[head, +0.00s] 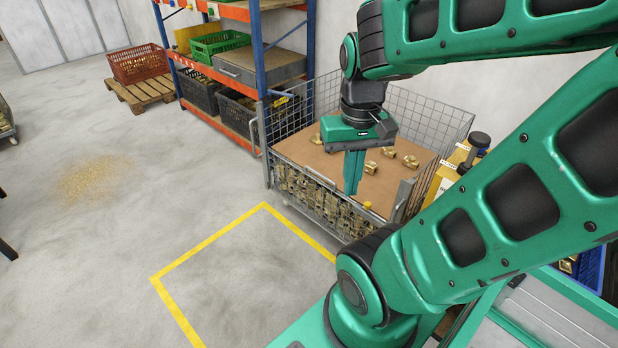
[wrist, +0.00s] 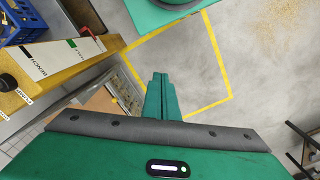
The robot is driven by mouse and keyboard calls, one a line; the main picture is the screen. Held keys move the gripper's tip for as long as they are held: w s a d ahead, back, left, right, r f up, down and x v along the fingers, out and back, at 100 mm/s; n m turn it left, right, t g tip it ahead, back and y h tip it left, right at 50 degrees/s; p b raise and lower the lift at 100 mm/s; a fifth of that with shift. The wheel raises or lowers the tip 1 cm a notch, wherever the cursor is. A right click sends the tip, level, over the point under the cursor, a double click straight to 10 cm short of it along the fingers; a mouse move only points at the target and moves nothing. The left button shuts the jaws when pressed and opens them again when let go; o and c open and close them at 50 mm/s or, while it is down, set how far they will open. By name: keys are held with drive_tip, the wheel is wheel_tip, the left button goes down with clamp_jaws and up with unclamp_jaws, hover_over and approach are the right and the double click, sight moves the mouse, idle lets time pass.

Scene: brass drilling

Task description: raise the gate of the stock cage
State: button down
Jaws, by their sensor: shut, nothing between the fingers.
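The stock cage (head: 440,118) is a wire-mesh box with tall mesh at the back and sides. Brass fittings (head: 372,167) lie on a brown board (head: 315,158) inside it. Its front is low, with mesh (head: 312,195) and brass pieces behind it; the gate appears to be down there, though its outline is hard to tell. A small yellow knob (head: 367,205) shows at the front. My gripper (head: 352,192) is shut and empty, pointing down at the cage's front edge; contact cannot be told. In the wrist view the gripper (wrist: 160,76) hides part of the cage (wrist: 122,92).
A shelf rack (head: 259,70) with crates stands behind left. A yellow floor line (head: 210,239) marks the clear floor in front. A red crate (head: 138,64) sits on a pallet (head: 143,95) farther left.

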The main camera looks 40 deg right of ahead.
drive_tip(key=w+d+f+n+g+h, duration=0.1)
drive_tip(key=w+d+f+n+h, duration=0.25)
drive_tip(key=w, duration=0.55)
drive_tip(key=w+d+f+n, duration=0.3)
drive_tip(key=w+d+f, duration=0.2)
drive_tip(key=w+d, duration=0.25)
drive_tip(key=w+d+f+n+g+h, duration=0.1)
drive_tip(key=w+d+f+n+h, duration=0.3)
drive_tip(key=w, duration=0.6)
drive_tip(key=n+t+h, duration=0.3)
drive_tip(key=n+h, duration=0.2)
drive_tip(key=n, duration=1)
approach(310, 176)
drive_tip(key=shift+y, duration=0.25)
drive_tip(key=d, duration=0.2)
drive_tip(key=s+d+f, duration=0.1)
drive_tip(key=d, duration=0.1)
drive_tip(key=s+d, duration=0.1)
drive_tip(key=d, duration=0.1)
drive_tip(key=shift+s+d+f, duration=0.15)
drive_tip(key=shift+s+f, duration=0.1)
wheel_tip(310, 176, up, 27)
